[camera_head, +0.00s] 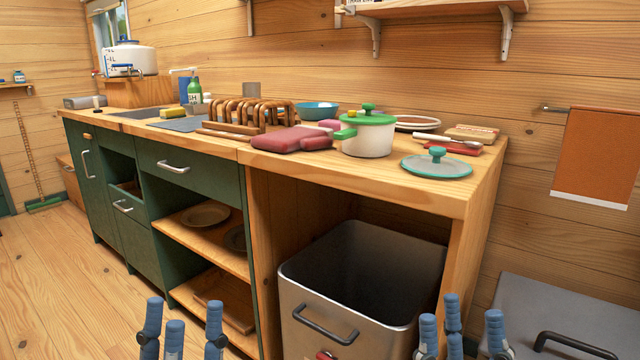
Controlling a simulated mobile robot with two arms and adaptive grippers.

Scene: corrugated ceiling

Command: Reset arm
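My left gripper (182,325) shows at the bottom edge, left of the middle. Its blue fingers point up and stand apart with nothing between them. My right gripper (461,325) shows at the bottom edge, right of the middle, also with blue fingers spread and empty. It overlaps the right side of the metal bin in the picture. Both grippers appear below and in front of the wooden counter (380,176). The wrists and most of both arms are out of view.
A metal bin (315,300) stands under the counter. A grey lidded box (570,310) is at lower right. A pot (368,140), a green lid (437,167), a red case (290,138) and a wooden rack (232,127) sit on the counter. Open floor (60,280) lies at left.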

